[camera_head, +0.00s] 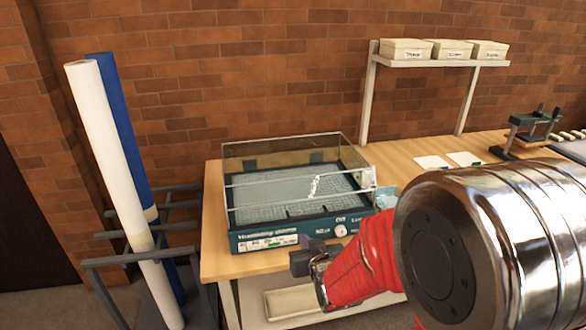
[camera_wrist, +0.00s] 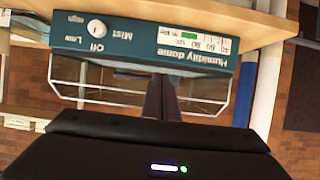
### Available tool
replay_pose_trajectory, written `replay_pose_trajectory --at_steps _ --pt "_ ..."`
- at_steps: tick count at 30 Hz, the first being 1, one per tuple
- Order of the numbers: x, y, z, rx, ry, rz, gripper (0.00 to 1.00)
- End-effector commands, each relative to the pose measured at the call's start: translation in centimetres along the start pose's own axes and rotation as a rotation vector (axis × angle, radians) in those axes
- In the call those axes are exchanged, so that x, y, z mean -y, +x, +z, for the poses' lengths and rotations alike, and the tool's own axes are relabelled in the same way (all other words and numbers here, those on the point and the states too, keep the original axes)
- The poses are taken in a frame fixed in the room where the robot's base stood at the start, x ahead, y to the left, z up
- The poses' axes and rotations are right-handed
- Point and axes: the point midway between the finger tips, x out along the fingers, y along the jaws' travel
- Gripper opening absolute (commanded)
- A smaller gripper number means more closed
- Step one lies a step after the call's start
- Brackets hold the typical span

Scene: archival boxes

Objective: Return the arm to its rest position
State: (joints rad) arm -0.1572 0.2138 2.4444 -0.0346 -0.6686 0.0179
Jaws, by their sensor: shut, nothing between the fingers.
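My red and chrome arm reaches in from the lower right of the head view. My gripper (camera_head: 305,243) is in front of the humidity dome, low by its front panel, and looks shut and empty. In the wrist view, which is upside down, my gripper's dark fingers (camera_wrist: 162,98) are together with nothing between them. The humidity dome (camera_head: 262,243) has a teal base, a clear cover and a white knob marked Off; its front panel (camera_wrist: 140,42) fills the top of the wrist view. I cannot tell if the fingers touch it.
The dome stands on a wooden bench (camera_head: 215,215). A shelf (camera_head: 440,63) with white boxes is at the back. White and blue rolls (camera_head: 112,160) stand in a dark rack at left. White cards (camera_head: 432,162) and a dark press (camera_head: 512,145) lie right. A pale tray (camera_head: 290,303) is below.

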Motion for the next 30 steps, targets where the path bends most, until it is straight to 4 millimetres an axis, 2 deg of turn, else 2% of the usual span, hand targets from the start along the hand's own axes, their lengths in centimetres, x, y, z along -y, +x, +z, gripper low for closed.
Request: replay_pose_trajectory --at_steps 5,12,14,21,30 --pt "-0.1 -0.1 1.7 0.069 -0.001 0.002 0.00" --pt "-0.2 -1.6 7.8 0.324 0.000 0.008 0.00" --pt "-0.3 -2.5 8.7 0.383 0.001 0.011 0.00" --pt "-1.0 -7.3 10.4 0.585 0.012 0.026 0.00" --pt "-1.9 -14.8 9.8 0.763 0.039 0.049 0.00"
